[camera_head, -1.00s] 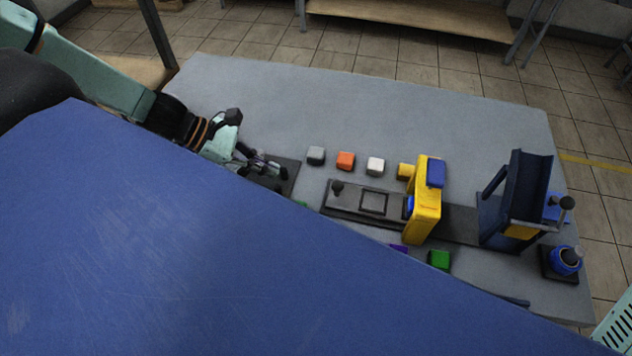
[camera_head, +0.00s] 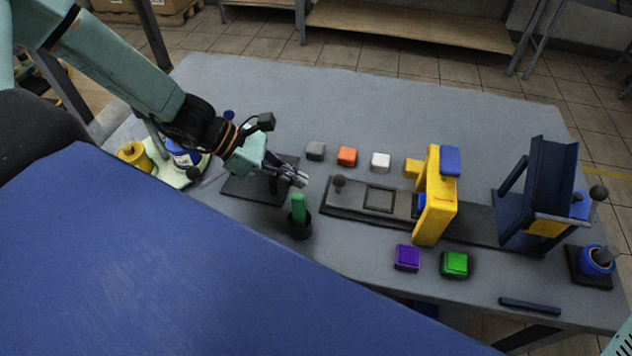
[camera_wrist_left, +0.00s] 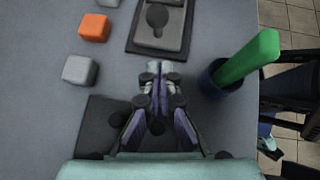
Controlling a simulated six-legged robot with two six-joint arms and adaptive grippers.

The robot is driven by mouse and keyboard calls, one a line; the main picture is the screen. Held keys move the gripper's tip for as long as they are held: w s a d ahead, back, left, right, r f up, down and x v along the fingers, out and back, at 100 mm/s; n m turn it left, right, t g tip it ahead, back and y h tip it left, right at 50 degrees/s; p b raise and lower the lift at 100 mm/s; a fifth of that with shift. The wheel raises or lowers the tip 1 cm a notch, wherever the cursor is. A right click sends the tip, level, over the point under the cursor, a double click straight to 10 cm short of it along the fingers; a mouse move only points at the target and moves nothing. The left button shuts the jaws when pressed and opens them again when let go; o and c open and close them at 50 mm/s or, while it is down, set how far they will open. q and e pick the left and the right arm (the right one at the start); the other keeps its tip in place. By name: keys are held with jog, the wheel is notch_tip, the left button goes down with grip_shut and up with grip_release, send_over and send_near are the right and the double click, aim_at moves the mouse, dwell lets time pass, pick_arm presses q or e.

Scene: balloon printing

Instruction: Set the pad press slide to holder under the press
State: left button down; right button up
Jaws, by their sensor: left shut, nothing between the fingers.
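The pad press is a yellow arch (camera_head: 434,205) with a blue block, standing over a dark rail. The slide (camera_head: 407,203) lies on the rail to the left of the arch, with a square frame, the holder (camera_head: 379,198), on top and a round black knob (camera_head: 339,182) at its left end. The holder is left of the arch, not under it. The knob end also shows in the left wrist view (camera_wrist_left: 157,16). My left gripper (camera_head: 303,179) is shut and empty, just left of the knob end and apart from it. My right gripper is out of view.
A green stick (camera_head: 298,206) stands in a dark cup (camera_head: 300,230) close to my left gripper. Grey, orange (camera_head: 347,156) and white blocks line the slide's far side. Purple (camera_head: 408,257) and green blocks lie on the near side. A dark blue stand (camera_head: 540,195) is at right.

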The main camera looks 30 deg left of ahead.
pick_arm(q)
jog(key=shift+w+d+f+b, duration=0.15)
jog(key=shift+d+f+b, duration=0.2)
jog(key=shift+d, duration=0.05)
jog(key=shift+w+d+r+b, duration=0.15)
jog(key=shift+w+d+b, duration=0.35)
jog(key=shift+d+b, duration=0.15)
jog(key=shift+w+d+r, duration=0.1)
jog(key=shift+w+d, duration=0.1)
jog(key=shift+d, duration=0.15)
jog(key=shift+w+d+r+b, duration=0.1)
jog(key=shift+d+r+b, duration=0.15)
jog(key=shift+d+b, duration=0.25)
jog(key=shift+d, duration=0.15)
